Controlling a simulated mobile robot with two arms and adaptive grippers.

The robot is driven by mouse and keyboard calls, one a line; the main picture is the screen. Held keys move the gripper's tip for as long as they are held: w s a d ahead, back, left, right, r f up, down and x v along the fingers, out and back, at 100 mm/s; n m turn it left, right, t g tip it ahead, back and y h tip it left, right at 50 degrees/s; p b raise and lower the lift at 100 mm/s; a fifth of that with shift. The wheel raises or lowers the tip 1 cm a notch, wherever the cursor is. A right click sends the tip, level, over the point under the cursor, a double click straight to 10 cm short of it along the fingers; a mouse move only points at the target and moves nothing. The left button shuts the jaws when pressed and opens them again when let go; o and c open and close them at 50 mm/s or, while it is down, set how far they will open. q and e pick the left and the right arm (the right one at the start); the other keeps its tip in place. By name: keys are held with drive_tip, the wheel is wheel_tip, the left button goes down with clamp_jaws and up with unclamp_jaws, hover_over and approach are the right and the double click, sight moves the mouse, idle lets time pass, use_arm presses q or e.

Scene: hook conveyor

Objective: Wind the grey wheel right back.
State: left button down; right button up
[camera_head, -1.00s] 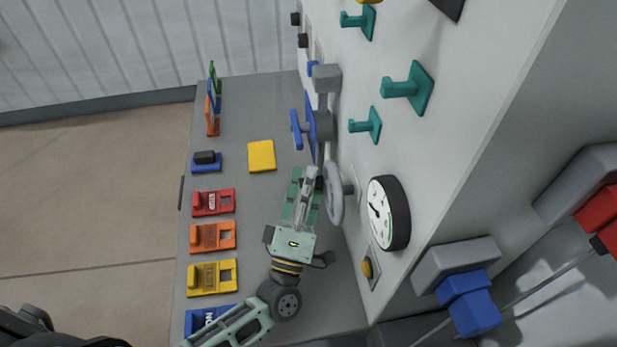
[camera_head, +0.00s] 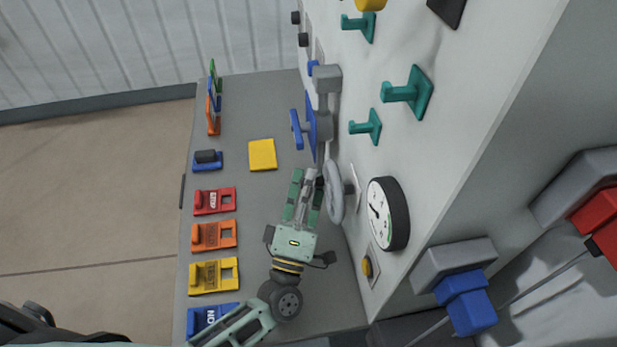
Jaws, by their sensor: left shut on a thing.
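The grey wheel (camera_head: 335,193) is mounted on the pale wall panel and stands out over the grey shelf, seen nearly edge-on. My left gripper (camera_head: 308,178) is at the wheel's left side, its fingers shut on the wheel's rim. The fingers hide the exact grip point. A round white dial gauge (camera_head: 381,213) with a black rim sits on the panel just right of the wheel. My right gripper is not in view.
Blue valve handle (camera_head: 297,129) sticks out beyond the wheel. Teal hooks (camera_head: 400,93) project from the panel. A yellow block (camera_head: 262,155) lies mid-shelf.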

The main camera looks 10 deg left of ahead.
use_arm(q)
drive_tip(key=shift+s+d+r+n+g+p, duration=0.15)
drive_tip(key=shift+r+n+g+p, duration=0.2)
drive_tip(key=shift+p, duration=0.3)
drive_tip(key=shift+f, duration=0.3)
drive_tip(key=c, duration=1.8)
unclamp_jaws()
drive_tip(key=shift+o, duration=0.7)
drive_tip(key=shift+f, duration=0.1)
drive_tip(key=v, duration=1.2)
drive_tip(key=shift+r, duration=0.2)
